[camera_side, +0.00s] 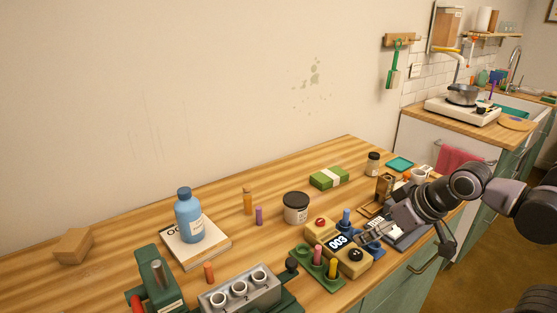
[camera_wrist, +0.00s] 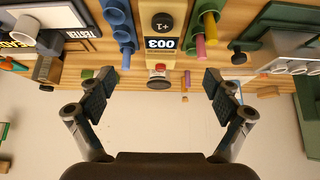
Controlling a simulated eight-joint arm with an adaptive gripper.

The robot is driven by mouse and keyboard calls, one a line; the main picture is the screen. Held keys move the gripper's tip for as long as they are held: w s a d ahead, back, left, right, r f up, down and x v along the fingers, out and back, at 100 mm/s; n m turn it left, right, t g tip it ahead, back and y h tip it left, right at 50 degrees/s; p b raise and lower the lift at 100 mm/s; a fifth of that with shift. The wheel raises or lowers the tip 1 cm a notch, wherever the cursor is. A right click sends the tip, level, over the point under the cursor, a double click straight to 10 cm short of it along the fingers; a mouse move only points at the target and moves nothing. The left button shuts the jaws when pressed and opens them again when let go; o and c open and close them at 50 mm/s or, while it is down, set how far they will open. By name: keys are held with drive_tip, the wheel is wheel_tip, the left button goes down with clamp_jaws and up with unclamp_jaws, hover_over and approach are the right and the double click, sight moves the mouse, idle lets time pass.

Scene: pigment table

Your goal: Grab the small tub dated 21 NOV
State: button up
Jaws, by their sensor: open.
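In the side view, a white tub with a black lid (camera_side: 295,209) stands upright on the wooden counter, behind the counter box marked 003. A smaller jar with a dark lid (camera_side: 373,164) stands farther back to the right. Their labels are too small to read, so I cannot tell which is dated 21 NOV. My gripper (camera_side: 375,231) is above the right part of the counter, near the 003 box and apart from both containers. In the wrist view my gripper (camera_wrist: 159,78) has its fingers spread wide, with nothing held between them.
The 003 box (camera_side: 338,242) has a red knob. Green and blue peg racks (camera_side: 318,269) flank it. A blue bottle (camera_side: 188,216) stands on a book.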

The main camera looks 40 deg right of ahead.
drive_tip(key=w+r+n+g, duration=0.2)
drive_tip(key=w+r+n, duration=0.2)
drive_tip(key=w, duration=0.2)
drive_tip(key=n+g, duration=0.5)
drive_tip(key=n, duration=0.8)
hover_over(298, 198)
drive_tip(key=s, duration=0.1)
wheel_tip(298, 198, down, 4)
drive_tip(key=shift+w+f+n, duration=0.35)
drive_tip(key=shift+f+n, duration=0.05)
drive_tip(key=shift+f, duration=0.5)
wheel_tip(298, 198, down, 5)
drive_tip(key=shift+r, duration=0.15)
drive_tip(key=shift+w+a+f, duration=0.15)
drive_tip(key=shift+f, duration=1.2)
drive_tip(key=shift+w+a+f, duration=0.1)
drive_tip(key=shift+f, duration=1.2)
